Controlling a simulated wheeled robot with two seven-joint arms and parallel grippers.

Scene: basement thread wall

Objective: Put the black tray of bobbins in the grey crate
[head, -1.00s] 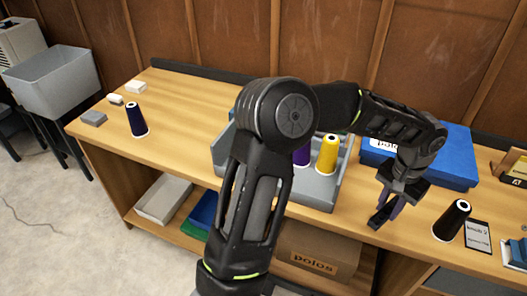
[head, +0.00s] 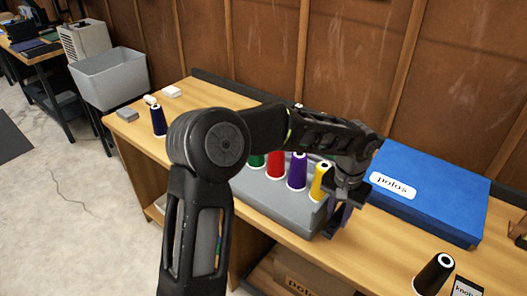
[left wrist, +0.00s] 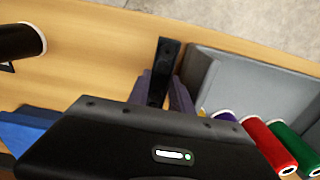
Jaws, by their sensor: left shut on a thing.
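A grey tray (head: 266,196) holds green, red, purple and yellow cones of thread on the bench; it looks grey, not black. It also shows in the left wrist view (left wrist: 250,85). My left gripper (head: 340,212) is at the tray's right end, pointing down. An empty grey crate (head: 112,82) stands at the far left, beyond the bench. My left arm hides part of the tray. My right gripper is not in view.
A blue box (head: 425,200) lies right of the tray, with a black cone (head: 434,273) in front. A dark blue cone (head: 158,121) and small blocks (head: 127,115) are at the bench's left end. A wooden wall stands behind.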

